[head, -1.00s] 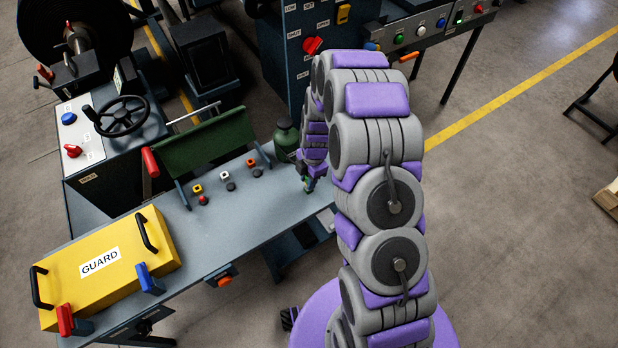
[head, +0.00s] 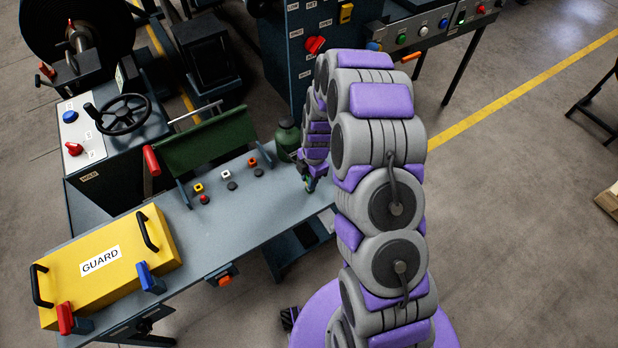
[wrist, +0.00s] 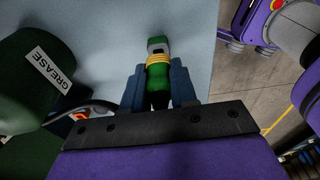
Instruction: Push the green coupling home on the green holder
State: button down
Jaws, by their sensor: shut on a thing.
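In the wrist view, my gripper (wrist: 158,85) has its two blue fingers shut on the green coupling (wrist: 159,72), which has yellow rings around its front part. A short green and grey piece (wrist: 157,44), which looks like the green holder, is in line just beyond the rings. I cannot tell whether the coupling is fully seated on it. The coupling's rear is partly hidden between the fingers. In the head view, my gripper (head: 311,183) is low over the right end of the bench, and the coupling there is too small to make out.
A dark green grease container (head: 287,140) stands close left of my gripper; it also shows in the wrist view (wrist: 30,95). Small yellow, white and orange fittings (head: 226,174) sit mid-bench. A yellow guard box (head: 105,265) fills the bench's left end.

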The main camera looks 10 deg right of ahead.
jog(key=shift+f+b, duration=0.3)
jog(key=shift+f, duration=0.65)
dwell(0.4)
jog(key=c, duration=0.8)
grip_release()
jog(key=shift+r, duration=0.2)
jog(key=shift+w+d+r+p, duration=0.15)
jog(key=shift+r+p, duration=0.1)
jog(key=shift+r, duration=0.85)
jog(key=shift+s+d+r+p, duration=0.1)
jog(key=shift+r+p, duration=0.1)
jog(key=shift+r, duration=0.9)
jog(key=shift+w+d+r+p, duration=0.15)
jog(key=shift+r+p, duration=0.1)
jog(key=shift+r, duration=0.85)
